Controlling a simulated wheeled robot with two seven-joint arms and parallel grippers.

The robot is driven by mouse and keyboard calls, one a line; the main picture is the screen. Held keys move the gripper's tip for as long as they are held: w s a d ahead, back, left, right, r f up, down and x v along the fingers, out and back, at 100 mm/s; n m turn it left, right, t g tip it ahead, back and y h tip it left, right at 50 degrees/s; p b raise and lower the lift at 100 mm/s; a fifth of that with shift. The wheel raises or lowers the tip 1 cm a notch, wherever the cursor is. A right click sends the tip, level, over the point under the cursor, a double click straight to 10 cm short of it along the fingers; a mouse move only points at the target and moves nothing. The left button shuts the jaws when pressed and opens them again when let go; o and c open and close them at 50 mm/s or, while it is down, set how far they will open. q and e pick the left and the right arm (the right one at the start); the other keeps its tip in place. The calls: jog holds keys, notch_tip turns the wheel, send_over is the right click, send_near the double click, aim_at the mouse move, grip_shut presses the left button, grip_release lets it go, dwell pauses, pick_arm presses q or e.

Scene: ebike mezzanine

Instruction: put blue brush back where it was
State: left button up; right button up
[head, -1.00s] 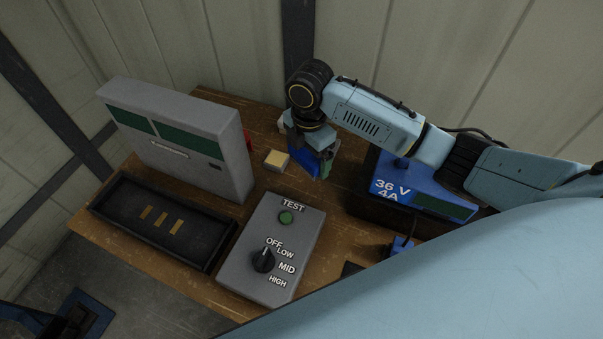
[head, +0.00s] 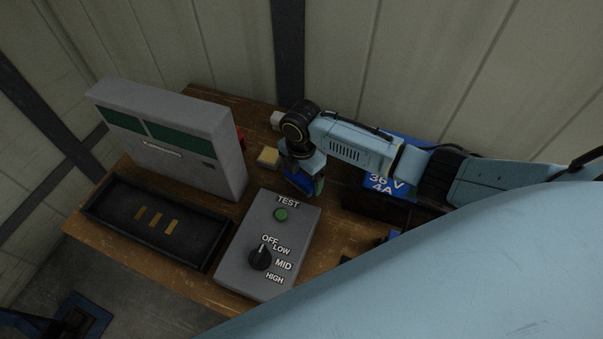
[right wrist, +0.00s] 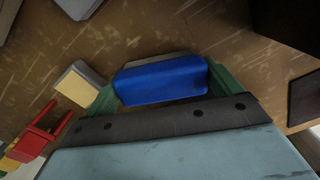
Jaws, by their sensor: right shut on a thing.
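The blue brush (head: 298,184) is held between the jaws of my right gripper (head: 305,181). In the right wrist view the blue brush (right wrist: 160,82) lies across between two green fingers, with a thin grey strip along its far side. The gripper is shut on it, pointing down over the wooden bench, just behind the grey control box (head: 247,233) and right of a small yellow-topped block (head: 268,157). I cannot tell whether the brush touches the bench. My left gripper is not in view.
A grey cabinet with green panels (head: 170,150) stands at the left, behind a black tray (head: 150,243) holding several brass strips. The blue 36 V charger (head: 378,183) is at the right, partly behind my arm.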

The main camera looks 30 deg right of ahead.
jog(key=o, duration=0.7)
jog(key=shift+f, duration=0.1)
notch_tip(320, 180, up, 12)
jog(key=shift+r, duration=0.2)
